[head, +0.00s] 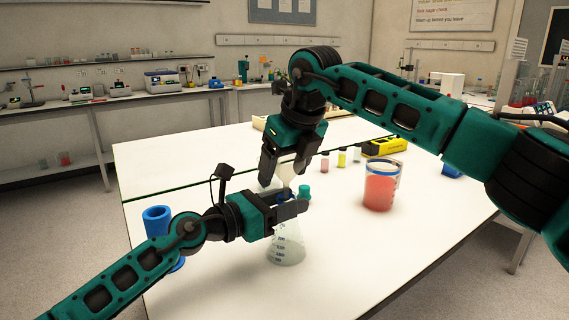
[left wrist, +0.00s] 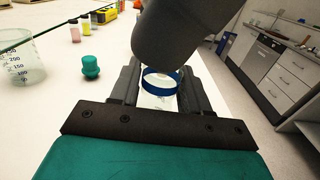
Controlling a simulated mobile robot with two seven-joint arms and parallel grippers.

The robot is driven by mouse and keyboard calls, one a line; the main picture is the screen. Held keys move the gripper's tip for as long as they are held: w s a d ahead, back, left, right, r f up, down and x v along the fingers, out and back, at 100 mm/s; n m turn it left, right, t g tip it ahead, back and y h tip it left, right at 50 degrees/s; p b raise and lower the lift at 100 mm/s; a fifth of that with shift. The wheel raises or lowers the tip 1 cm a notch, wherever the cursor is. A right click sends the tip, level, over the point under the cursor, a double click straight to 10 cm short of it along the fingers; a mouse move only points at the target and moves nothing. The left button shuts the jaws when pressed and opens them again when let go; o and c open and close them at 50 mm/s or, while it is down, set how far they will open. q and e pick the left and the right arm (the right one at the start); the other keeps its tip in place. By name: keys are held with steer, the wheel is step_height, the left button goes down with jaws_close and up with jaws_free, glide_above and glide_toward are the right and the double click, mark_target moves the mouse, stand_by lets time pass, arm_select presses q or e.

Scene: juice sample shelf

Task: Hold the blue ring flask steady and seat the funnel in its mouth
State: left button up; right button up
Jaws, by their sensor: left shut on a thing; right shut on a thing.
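The clear conical flask (head: 286,248) stands on the white table in the head view, with printed marks on its side. My left gripper (head: 285,208) is shut around its neck. In the left wrist view the flask's blue ring (left wrist: 161,84) shows between the fingers. My right gripper (head: 286,170) points down directly above the flask, shut on the pale funnel (head: 285,174). One dark right finger covers much of the flask's mouth in the left wrist view. I cannot tell whether the funnel sits in the mouth or is just above it.
A teal stopper (head: 304,192) stands close behind my left fingertips. A beaker of red liquid (head: 379,190) stands to the right. Small vials (head: 341,159) and a yellow box (head: 384,146) are further back. A blue cylinder (head: 157,218) is at left. The front right table is clear.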

steer(key=shift+f, duration=1.3)
stand_by(0.4)
steer(key=o, duration=1)
steer(key=v, duration=1.2)
